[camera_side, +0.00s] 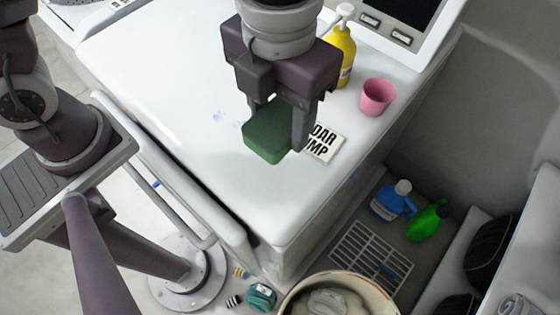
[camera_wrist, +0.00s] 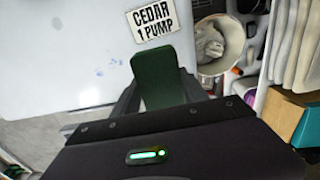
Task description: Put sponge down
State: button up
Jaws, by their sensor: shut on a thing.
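The sponge is a dark green block (camera_side: 268,131) held between the fingers of my gripper (camera_side: 278,118), over the white top surface (camera_side: 190,110) near its front right part. In the wrist view the green sponge (camera_wrist: 158,75) sticks out beyond my gripper (camera_wrist: 165,100), whose fingers flank it. My gripper is shut on the sponge. I cannot tell whether the sponge touches the surface. A white card reading "CEDAR 1 PUMP" (camera_wrist: 154,22) lies flat beside the sponge; in the side view my gripper partly covers the card (camera_side: 325,146).
A pink cup (camera_side: 377,97) and a yellow pump bottle (camera_side: 342,48) stand behind to the right. A basket with cloth (camera_side: 340,287) is below the front edge. Blue (camera_side: 392,200) and green (camera_side: 428,222) bottles sit lower right. The top's left part is mostly clear.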

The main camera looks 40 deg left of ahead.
aim_at(280, 169)
notch_tip(280, 169, down, 10)
jog(key=shift+d+r, duration=0.1)
jog(key=shift+d, duration=0.05)
jog(key=o, duration=1.4)
jog(key=shift+o, duration=0.2)
